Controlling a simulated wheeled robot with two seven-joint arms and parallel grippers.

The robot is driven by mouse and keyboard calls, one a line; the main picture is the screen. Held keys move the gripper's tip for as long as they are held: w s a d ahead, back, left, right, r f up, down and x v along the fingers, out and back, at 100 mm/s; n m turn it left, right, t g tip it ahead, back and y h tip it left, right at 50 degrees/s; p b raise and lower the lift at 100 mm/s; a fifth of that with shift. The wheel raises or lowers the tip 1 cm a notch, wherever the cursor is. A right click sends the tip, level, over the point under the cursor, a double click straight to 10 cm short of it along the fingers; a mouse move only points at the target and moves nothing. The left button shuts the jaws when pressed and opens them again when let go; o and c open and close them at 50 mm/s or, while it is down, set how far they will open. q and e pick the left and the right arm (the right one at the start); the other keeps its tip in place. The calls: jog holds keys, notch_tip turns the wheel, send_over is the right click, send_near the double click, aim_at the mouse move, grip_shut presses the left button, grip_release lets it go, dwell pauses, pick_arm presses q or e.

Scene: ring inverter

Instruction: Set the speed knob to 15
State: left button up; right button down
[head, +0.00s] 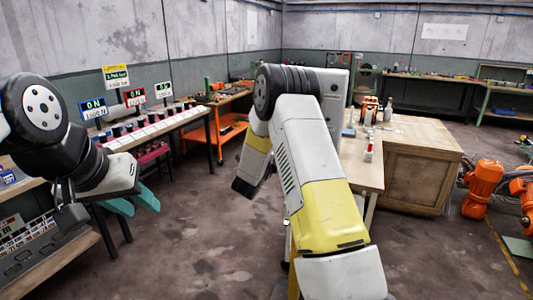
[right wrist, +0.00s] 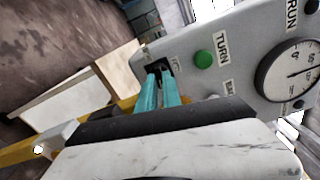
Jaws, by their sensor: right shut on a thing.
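In the right wrist view a grey control panel (right wrist: 240,40) carries a round white dial (right wrist: 290,70) with a needle, a green button (right wrist: 204,59) and labels including TURN and RUN. My right gripper (right wrist: 161,82) has its teal fingers close together at the panel's lower left corner. They are shut on a small dark part, apparently the speed knob (right wrist: 155,65), mostly hidden by the fingers. Its setting cannot be read. In the head view the right gripper is hidden behind my right arm. My left gripper (head: 133,203) is empty, its teal fingers apart, beside the left bench.
A bench (head: 165,125) with a row of devices and ON signs runs along the left. A wooden table (head: 415,150) with bottles stands right of my right arm. Orange machines (head: 484,190) stand at far right. The floor in the middle is clear.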

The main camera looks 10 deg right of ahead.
jog(key=c, duration=1.5)
grip_release()
jog(key=v, duration=0.7)
jog(key=shift+s+a, duration=0.25)
jog(key=shift+s, duration=0.1)
